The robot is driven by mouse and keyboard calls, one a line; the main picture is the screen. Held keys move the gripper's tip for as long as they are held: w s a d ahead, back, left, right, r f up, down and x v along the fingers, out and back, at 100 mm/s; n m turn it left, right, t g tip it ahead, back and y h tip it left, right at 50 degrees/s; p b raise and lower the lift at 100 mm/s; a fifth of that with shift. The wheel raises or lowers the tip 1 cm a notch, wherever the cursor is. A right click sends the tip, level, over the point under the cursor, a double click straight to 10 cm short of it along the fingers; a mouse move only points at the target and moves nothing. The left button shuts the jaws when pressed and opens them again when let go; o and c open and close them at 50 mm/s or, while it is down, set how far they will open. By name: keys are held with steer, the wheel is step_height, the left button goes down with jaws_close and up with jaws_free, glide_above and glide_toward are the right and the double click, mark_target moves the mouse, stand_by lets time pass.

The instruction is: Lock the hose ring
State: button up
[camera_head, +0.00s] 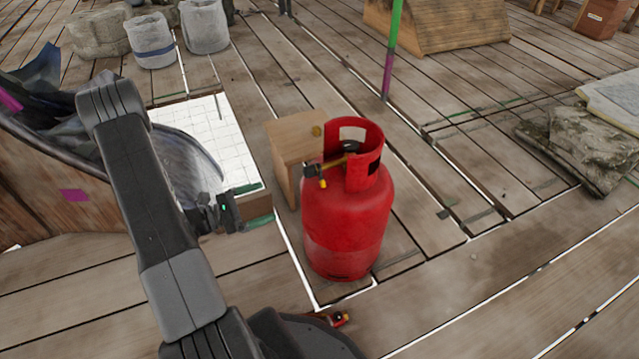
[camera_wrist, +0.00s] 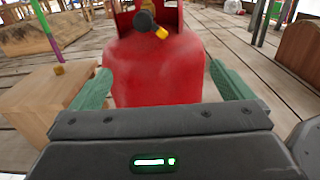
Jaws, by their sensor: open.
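A red gas cylinder (camera_head: 345,225) stands upright on the plank floor; it fills the middle of the wrist view (camera_wrist: 158,70). A dark fitting (camera_head: 312,171) with a yellow end (camera_head: 323,184) sticks out from its valve, below the collar. In the wrist view the fitting (camera_wrist: 144,21) is at the top centre, its yellow end (camera_wrist: 161,32) pointing down to the right. I cannot tell which part is the hose ring. My gripper (camera_head: 258,204) is left of the cylinder, open and empty, its green fingers (camera_wrist: 160,80) spread, lower than the fitting and apart from it.
A wooden box (camera_head: 290,150) with a small brass piece (camera_head: 317,130) on top stands close behind the cylinder. A white tiled panel (camera_head: 200,135) lies at left. A green-purple pole (camera_head: 391,50) rises behind. Floor right of the cylinder is mostly clear.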

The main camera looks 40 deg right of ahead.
steer(key=v, duration=0.8)
steer(key=x, duration=1)
steer(key=shift+v, duration=1.95)
